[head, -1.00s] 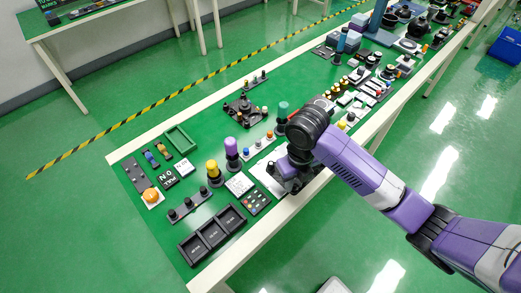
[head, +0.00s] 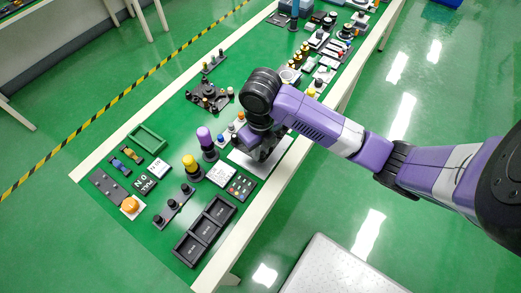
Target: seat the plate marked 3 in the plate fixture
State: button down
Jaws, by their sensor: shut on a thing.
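My gripper (head: 263,150) points down low over the front edge of the green table, above a pale flat panel (head: 242,164). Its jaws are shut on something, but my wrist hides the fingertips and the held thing. I cannot read a plate marked 3 anywhere, and cannot tell whether it is what I hold. The plate fixture cannot be told for sure; the pale panel under my gripper is partly hidden by it.
A purple knob (head: 205,138) and a yellow knob (head: 191,166) stand left of my gripper. A dark fixture (head: 209,96) stands behind. Parts crowd the table's far end.

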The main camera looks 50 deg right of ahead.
jog(key=shift+f+b, duration=2.45)
jog(key=shift+f, duration=0.3)
jog(key=shift+b, duration=0.55)
jog(key=shift+f+b, duration=1.1)
jog(key=c, duration=1.2)
grip_release()
jog(key=shift+r, duration=0.1)
notch_tip(320, 180, up, 8)
jog(key=shift+s+f, duration=0.1)
jog(key=shift+f, duration=0.05)
